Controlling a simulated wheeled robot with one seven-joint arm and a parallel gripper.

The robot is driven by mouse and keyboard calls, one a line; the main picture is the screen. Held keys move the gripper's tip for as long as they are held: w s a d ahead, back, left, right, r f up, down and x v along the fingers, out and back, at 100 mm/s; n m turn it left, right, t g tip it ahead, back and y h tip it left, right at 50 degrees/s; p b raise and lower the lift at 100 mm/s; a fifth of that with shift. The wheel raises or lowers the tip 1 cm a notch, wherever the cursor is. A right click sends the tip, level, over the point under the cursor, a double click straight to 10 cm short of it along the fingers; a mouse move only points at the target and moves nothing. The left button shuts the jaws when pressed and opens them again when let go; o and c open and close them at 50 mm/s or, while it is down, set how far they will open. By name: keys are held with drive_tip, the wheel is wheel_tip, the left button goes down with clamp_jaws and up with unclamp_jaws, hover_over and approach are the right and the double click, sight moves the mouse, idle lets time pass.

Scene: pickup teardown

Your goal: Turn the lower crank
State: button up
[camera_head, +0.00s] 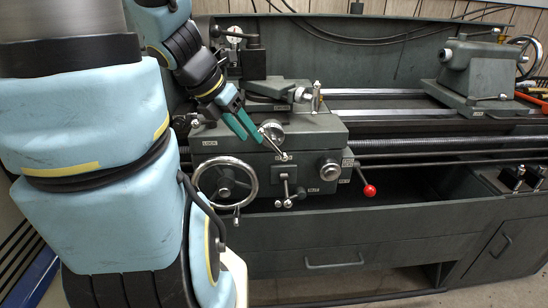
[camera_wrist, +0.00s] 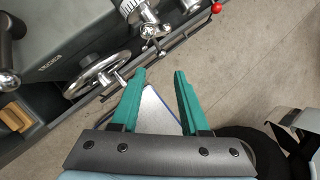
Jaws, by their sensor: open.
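A green-grey lathe carriage (camera_head: 262,165) carries several controls. A silver handwheel (camera_head: 225,182) with a small handle sits low on its left; it also shows in the wrist view (camera_wrist: 97,75), left of the fingers. A smaller dial crank (camera_head: 272,132) sits higher, and a small cross lever (camera_head: 288,190) stands right of the handwheel. I cannot tell for certain which one is the lower crank. My gripper (camera_head: 250,137) has teal fingers, open and empty, in front of the carriage. In the wrist view (camera_wrist: 160,75), nothing lies between the fingertips but floor and a pale panel.
A red-knobbed lever (camera_head: 369,190) sticks out right of the carriage. Long rods (camera_head: 430,153) run right, below the tailstock (camera_head: 478,70). A tray and drawer front (camera_head: 350,240) lie below. Open floor (camera_wrist: 255,65) shows in front of the machine.

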sight(274, 144)
drive_tip(key=w+n, duration=0.1)
drive_tip(key=n, duration=0.2)
drive_tip(key=w+n+t+h+b, duration=0.1)
drive_tip(key=n, duration=0.2)
drive_tip(key=w+n+b, duration=0.1)
drive_tip(key=n, duration=0.2)
drive_tip(key=shift+w+d+t+h, duration=0.1)
drive_tip(key=shift+d+t+h, duration=0.2)
drive_tip(key=shift+d, duration=0.1)
drive_tip(key=b+x, duration=0.3)
drive_tip(key=x, duration=0.7)
drive_tip(key=shift+w+d+f+b, duration=0.1)
drive_tip(key=shift+w+d+b, duration=0.1)
drive_tip(key=shift+b, duration=0.15)
clamp_jaws()
